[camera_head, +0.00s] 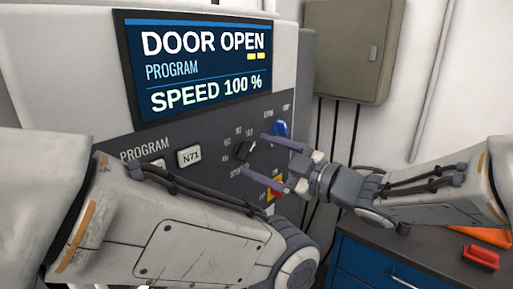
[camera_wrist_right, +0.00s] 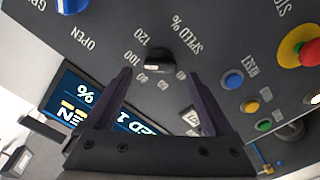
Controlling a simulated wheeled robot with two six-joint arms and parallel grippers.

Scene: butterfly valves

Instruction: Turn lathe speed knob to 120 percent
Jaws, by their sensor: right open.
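The black speed knob (camera_head: 243,150) sits on the dark control panel of the lathe, ringed by printed numbers. In the right wrist view the knob (camera_wrist_right: 157,60) shows a pale mark near the 100 label, with 120 printed beside it. The screen (camera_head: 205,68) reads DOOR OPEN and SPEED 100 %. My right gripper (camera_head: 256,154) is open in front of the panel. In the wrist view its two dark fingers (camera_wrist_right: 160,80) point towards the knob, one to each side, with nothing between them. My left arm crosses the lower left; its gripper is not in view.
A blue knob (camera_head: 281,128) is above right of the speed knob. A red emergency button (camera_wrist_right: 302,46) and small blue, yellow and green buttons lie right in the wrist view. A grey wall box (camera_head: 345,50) and a blue cabinet (camera_head: 375,265) stand at right.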

